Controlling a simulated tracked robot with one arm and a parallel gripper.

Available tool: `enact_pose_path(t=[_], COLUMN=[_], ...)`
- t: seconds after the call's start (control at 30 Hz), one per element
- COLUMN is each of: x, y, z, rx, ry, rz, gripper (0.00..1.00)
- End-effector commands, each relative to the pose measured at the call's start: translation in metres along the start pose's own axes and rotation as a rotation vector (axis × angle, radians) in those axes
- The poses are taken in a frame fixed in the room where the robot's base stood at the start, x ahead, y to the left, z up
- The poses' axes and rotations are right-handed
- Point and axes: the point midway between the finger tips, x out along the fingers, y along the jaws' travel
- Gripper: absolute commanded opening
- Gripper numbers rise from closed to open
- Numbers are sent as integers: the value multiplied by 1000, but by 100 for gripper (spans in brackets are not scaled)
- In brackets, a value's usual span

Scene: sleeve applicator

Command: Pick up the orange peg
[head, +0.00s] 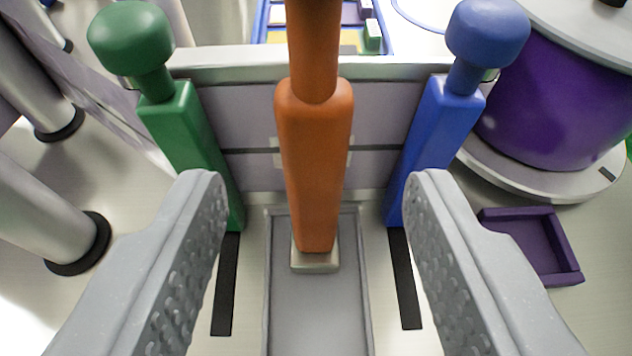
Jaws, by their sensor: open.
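The orange peg (315,165) stands upright in the middle of the head view. Its lower end meets a small pale metal block (315,259) above a grey tray (318,315). Its top runs out of the picture. My gripper (315,200) is open, with one grey ridged finger on each side of the peg. Clear gaps show between the fingers and the peg, and nothing is held.
A green peg (190,135) stands at left and a blue peg (437,130) at right, close to my fingertips. A pale panel (250,115) stands behind. A purple drum (560,100) and small purple tray (535,245) are at right. Metal posts (45,215) stand at left.

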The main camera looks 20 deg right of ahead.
Motion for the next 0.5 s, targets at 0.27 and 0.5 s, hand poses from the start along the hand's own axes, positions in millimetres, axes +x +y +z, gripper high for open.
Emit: enact_pose_path(t=[0.27, 0.5], x=[21, 48], y=[0, -1], z=[1, -2], rx=[-1, -1], ry=[-2, 1], rz=[0, -1], gripper=[47, 47])
